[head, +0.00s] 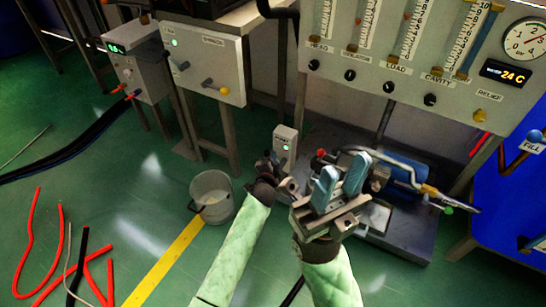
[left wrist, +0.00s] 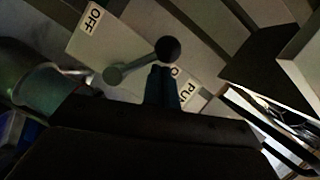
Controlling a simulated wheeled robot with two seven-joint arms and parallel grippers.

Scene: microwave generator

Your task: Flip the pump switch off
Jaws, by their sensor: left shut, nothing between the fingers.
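The pump switch box (head: 285,145) is a small grey box with a green light, at the middle of the head view. In the left wrist view its lever has a black ball knob (left wrist: 168,48) and a round grey pivot (left wrist: 113,75). The OFF label (left wrist: 92,17) is at upper left; the PUMP label (left wrist: 187,95) is partly covered. My left gripper (head: 270,160) is shut and empty beside the box. Its fingertips (left wrist: 163,70) are right at the knob; I cannot tell if they touch. My right gripper (head: 341,178) is open and empty, to the right of the box.
A grey bucket (head: 212,197) stands on the floor left of my left arm. The pump unit (head: 400,220) with pipes is at the right, under the gauge panel (head: 405,85). Another switch panel (head: 205,65) is at upper left. Red and black hoses lie on the floor.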

